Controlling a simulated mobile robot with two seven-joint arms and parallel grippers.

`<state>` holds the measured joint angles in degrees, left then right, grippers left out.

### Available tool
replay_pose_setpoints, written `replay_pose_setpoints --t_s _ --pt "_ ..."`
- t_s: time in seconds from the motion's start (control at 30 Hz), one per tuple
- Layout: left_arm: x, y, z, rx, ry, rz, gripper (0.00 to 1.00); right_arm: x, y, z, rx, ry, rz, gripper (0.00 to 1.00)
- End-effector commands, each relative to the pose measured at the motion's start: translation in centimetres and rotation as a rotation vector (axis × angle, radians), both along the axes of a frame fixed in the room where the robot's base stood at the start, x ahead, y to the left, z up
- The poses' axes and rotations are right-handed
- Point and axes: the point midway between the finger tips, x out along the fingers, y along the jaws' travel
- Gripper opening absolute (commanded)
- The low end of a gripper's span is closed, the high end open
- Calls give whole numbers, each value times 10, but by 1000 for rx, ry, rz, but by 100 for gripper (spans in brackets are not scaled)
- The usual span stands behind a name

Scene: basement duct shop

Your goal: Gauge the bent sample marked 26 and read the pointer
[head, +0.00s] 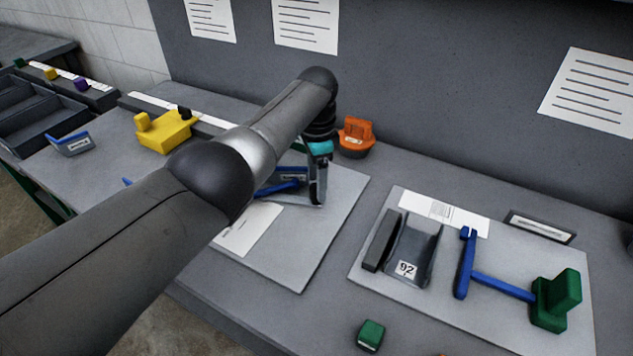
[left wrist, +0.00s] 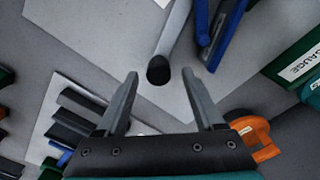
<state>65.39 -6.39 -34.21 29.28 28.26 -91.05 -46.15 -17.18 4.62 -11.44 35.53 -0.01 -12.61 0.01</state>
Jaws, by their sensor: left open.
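My left gripper (head: 318,192) is open above the middle grey board (head: 325,240); its spread fingers also show in the left wrist view (left wrist: 160,76). A grey bar with a dark rounded end (left wrist: 175,35) lies before the fingers, not between closed jaws. Blue-edged grey parts (head: 285,184) are beside the gripper, partly hidden by my arm. No marking 26 is readable. A grey bent sample marked 92 (head: 417,245) lies on the right board. A green block labelled GAUGE (left wrist: 300,62) shows at the right of the wrist view. My right gripper is not in view.
The right board (head: 440,315) also holds a blue T-shaped piece (head: 500,286) and a green block (head: 556,300). A small green block (head: 371,334) is near the front edge. Orange (head: 357,136) and yellow (head: 164,131) blocks stand behind. A dark tray (head: 35,120) is far left.

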Motion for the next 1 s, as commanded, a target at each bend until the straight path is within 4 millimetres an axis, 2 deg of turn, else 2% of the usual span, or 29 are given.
replay_pose_setpoints --t_s 0.03,0.2,0.5,0.7,1.0 --pt "1 0 16 -1 -4 -1 69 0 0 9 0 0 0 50" --pt "1 1 58 0 -5 0 69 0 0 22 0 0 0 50" --pt "1 1 116 0 -4 0 69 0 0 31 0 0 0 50" --pt "0 1 131 1 -2 1 69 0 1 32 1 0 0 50" --pt "0 1 132 1 -2 1 69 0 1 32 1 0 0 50"
